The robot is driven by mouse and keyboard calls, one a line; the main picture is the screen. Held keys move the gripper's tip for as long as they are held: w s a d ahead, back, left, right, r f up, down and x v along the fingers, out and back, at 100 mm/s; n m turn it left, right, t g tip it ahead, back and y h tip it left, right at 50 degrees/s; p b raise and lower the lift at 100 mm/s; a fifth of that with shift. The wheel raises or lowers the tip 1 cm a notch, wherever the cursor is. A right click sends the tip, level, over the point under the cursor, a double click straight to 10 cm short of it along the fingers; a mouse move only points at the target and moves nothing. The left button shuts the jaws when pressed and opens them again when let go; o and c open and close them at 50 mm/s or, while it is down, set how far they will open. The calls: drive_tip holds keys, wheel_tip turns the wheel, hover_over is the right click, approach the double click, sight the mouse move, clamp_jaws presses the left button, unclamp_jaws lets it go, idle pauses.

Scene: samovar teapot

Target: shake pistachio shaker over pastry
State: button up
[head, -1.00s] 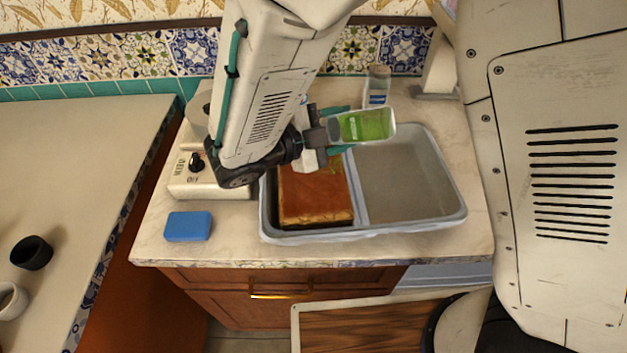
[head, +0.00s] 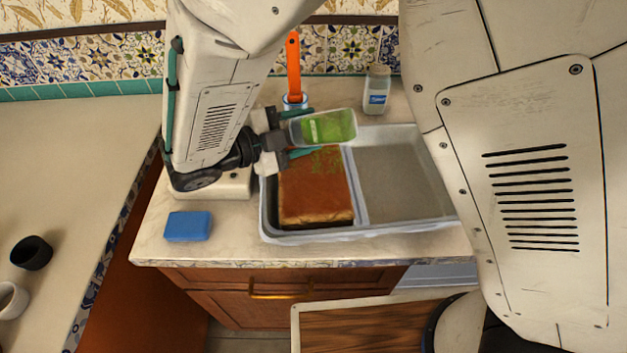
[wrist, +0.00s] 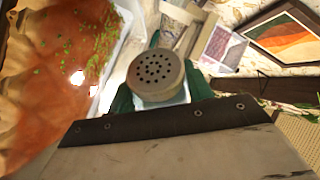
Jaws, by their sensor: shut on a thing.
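The pistachio shaker (head: 330,127) is a clear container with green contents, held lying on its side above the tray's back edge. My gripper (head: 292,136) is shut on it, with green fingers on either side. In the wrist view the shaker's perforated grey cap (wrist: 156,75) shows between the fingers. The pastry (head: 312,192) is a brown-orange slab in the left compartment of the grey tray (head: 364,235). Green bits lie on the pastry's back part, and they show on its surface in the wrist view (wrist: 95,40).
The tray's right compartment (head: 403,182) looks empty. A blue sponge (head: 188,226) lies at the counter's front left. A black cup (head: 31,252) and a white cup (head: 13,300) stand on the left counter.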

drive_tip(key=shift+r, duration=0.1)
wheel_tip(320, 180, up, 2)
drive_tip(key=shift+r, duration=0.15)
drive_tip(key=shift+f, duration=1.2)
drive_tip(key=shift+s+d, duration=1.2)
drive_tip(key=shift+s, duration=0.4)
drive_tip(key=shift+s+d, duration=1.15)
drive_tip(key=shift+s, duration=0.5)
drive_tip(key=shift+s+d, duration=1.2)
drive_tip(key=shift+s, duration=0.4)
